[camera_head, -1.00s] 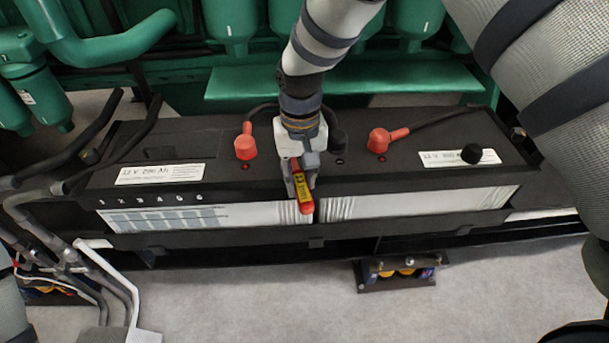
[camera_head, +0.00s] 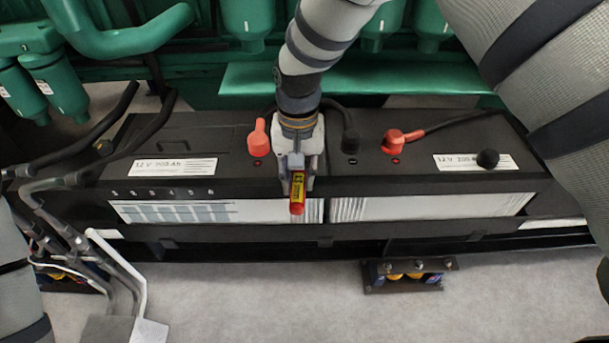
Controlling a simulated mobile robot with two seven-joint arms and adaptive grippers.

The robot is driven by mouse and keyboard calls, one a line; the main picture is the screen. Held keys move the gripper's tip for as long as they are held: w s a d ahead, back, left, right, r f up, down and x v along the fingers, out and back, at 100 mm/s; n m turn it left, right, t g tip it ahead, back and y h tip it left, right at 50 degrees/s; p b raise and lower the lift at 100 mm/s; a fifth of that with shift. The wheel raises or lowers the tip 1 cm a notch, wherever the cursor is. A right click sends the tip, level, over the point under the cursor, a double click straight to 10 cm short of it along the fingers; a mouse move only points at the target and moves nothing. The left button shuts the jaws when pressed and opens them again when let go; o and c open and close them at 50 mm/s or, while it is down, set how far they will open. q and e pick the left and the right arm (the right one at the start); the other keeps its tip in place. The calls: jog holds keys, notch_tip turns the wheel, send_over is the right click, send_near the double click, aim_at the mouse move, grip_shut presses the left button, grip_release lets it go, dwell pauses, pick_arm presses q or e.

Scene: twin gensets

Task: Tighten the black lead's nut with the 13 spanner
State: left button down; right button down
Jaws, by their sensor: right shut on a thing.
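My right gripper (camera_head: 297,167) is shut on a short red and yellow handle (camera_head: 298,193), which looks like the spanner. Its red end points toward the front edge of the batteries; any jaw is hidden, and its size mark is unreadable. The gripper hangs above the inner ends of the two black batteries. The black lead's boot (camera_head: 350,142) stands just right of the gripper, apart from it, with its cable running behind my arm. The lead's nut cannot be made out. My left gripper is not in view.
Red boots stand left (camera_head: 258,142) and right (camera_head: 396,141) of the gripper. A black knob (camera_head: 488,158) sits on the right battery. A small rack (camera_head: 408,276) lies on the floor in front. Grey pipes (camera_head: 75,235) stand at left, green engine parts (camera_head: 350,78) behind.

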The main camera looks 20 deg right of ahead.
jog(key=shift+w+a, duration=0.1)
jog(key=shift+a, duration=0.25)
jog(key=shift+a, duration=0.1)
jog(key=shift+w+a+m, duration=0.25)
jog(key=shift+a+m, duration=0.15)
jog(key=shift+m, duration=0.1)
jog(key=shift+s+d+r+n, duration=0.1)
jog(key=shift+d+n, duration=0.1)
jog(key=shift+n, duration=0.1)
jog(key=shift+s+d+n, duration=0.1)
jog(key=shift+d+n, duration=0.2)
